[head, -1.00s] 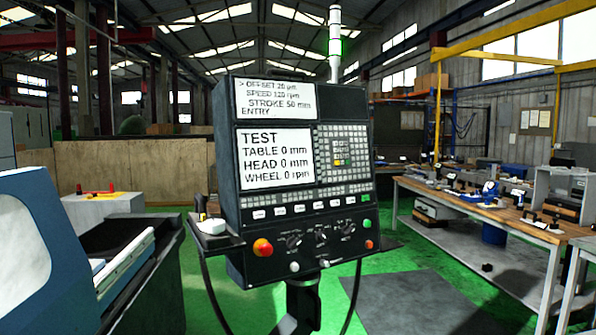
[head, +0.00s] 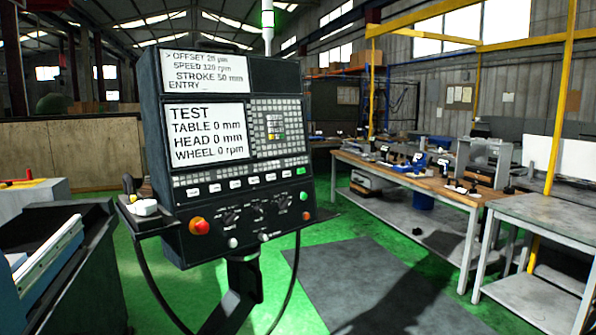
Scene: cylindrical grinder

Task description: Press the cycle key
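The control panel (head: 181,185) of the grinder stands upright on a post, left of the middle of the head view. Its upper screen (head: 205,80) reads OFFSET, SPEED, STROKE and ENTRY. Its lower screen (head: 207,133) reads TEST with table, head and wheel at 0. Below the keypad (head: 276,128) runs a row of white labelled keys (head: 237,184), too small to read. A green button (head: 302,197) and a red and orange stop knob (head: 199,226) sit lower down, with several dark dials between them. I cannot tell which one is the cycle key. Neither gripper is in view.
A side shelf (head: 150,222) with a white item juts from the panel's left. The blue and grey machine (head: 45,265) stands at the left. A wooden workbench (head: 420,174) and a grey table (head: 545,213) stand at the right. The green floor with a dark mat (head: 375,285) is free in front.

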